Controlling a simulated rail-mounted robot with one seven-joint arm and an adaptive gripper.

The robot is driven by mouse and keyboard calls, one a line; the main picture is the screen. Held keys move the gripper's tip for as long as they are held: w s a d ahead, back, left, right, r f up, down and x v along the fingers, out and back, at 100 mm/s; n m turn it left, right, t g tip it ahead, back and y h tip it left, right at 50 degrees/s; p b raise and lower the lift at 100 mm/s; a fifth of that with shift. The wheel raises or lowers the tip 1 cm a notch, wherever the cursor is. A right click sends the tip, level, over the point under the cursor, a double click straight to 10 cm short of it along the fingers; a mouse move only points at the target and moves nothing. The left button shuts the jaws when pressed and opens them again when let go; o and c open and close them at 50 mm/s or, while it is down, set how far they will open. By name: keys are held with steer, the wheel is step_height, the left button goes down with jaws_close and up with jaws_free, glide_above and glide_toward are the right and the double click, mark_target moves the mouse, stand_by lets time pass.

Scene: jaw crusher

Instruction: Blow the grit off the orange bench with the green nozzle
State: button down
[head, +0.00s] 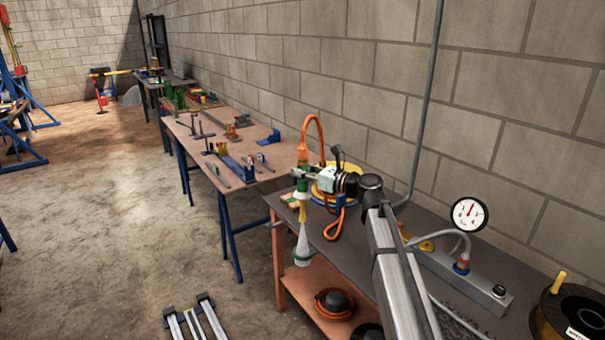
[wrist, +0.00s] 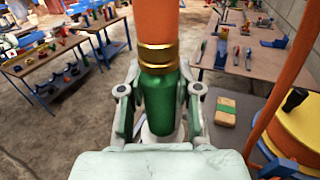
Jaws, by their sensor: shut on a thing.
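My gripper (head: 303,176) is shut on the green nozzle (head: 302,188), which hangs upright with its pale flared end (head: 302,248) down, in front of the near bench's left end. In the wrist view the fingers close around its green body (wrist: 160,105), below a brass collar and an orange upper part. An orange hose (head: 312,120) arches from its top toward a yellow reel (head: 322,194). The near bench has a grey top (head: 357,240) and an orange frame and shelf (head: 303,282). Dark specks show on its top toward the front right; I cannot tell if they are grit.
A pinkish-orange table (head: 190,128) with blue legs and several tools stands behind. A pressure gauge (head: 468,214) and a grey manifold (head: 470,283) sit on the near bench along the wall. A tan block (wrist: 226,110) lies beside the reel. Floor at left is mostly clear.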

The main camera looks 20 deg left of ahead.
steer(key=shift+r+p, duration=3.9)
steer(key=shift+r, duration=1.5)
